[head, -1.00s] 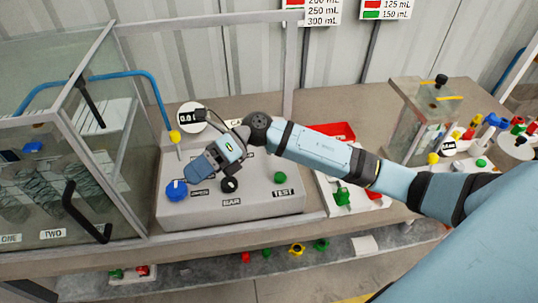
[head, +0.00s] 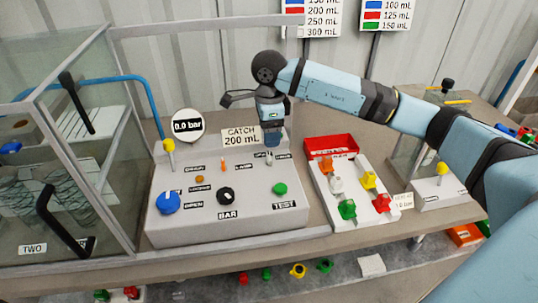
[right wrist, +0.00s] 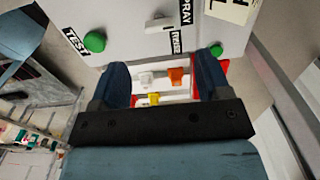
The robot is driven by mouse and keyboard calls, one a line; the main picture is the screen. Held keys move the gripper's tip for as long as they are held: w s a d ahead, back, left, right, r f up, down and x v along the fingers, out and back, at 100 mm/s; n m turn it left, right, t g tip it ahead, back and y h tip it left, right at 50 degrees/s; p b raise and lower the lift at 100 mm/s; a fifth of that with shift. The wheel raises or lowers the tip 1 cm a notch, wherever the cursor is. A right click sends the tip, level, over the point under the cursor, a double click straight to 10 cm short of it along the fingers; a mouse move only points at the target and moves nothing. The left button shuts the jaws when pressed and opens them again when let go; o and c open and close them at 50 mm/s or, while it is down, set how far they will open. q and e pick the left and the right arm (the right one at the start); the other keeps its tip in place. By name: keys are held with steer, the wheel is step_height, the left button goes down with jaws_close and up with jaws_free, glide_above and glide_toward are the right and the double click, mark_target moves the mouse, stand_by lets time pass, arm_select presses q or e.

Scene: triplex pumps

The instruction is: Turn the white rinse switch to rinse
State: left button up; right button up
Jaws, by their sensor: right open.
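The white rinse switch (head: 269,159) is a small light lever at the back right of the grey panel (head: 180,225). In the right wrist view the switch (right wrist: 158,24) lies between the SPRAY label (right wrist: 187,10) and the RINSE label (right wrist: 177,40). My right gripper (head: 272,143) points down just above and behind the switch. In the right wrist view my right gripper (right wrist: 162,75) has its two blue fingers apart with nothing held, and the switch is beyond the tips. My left gripper is not in view.
The panel carries a blue knob (head: 168,202), a black BAR knob (head: 226,196) and a green TEST button (head: 280,188). A CATCH 200 mL sign (head: 241,136) stands close left of the gripper. A tray with coloured valves (head: 347,209) and a red bin (head: 331,143) lie right.

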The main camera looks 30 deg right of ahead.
mark_target(269, 156)
step_height(269, 156, down, 9)
steer(key=shift+r, duration=0.2)
steer(key=c, duration=0.9)
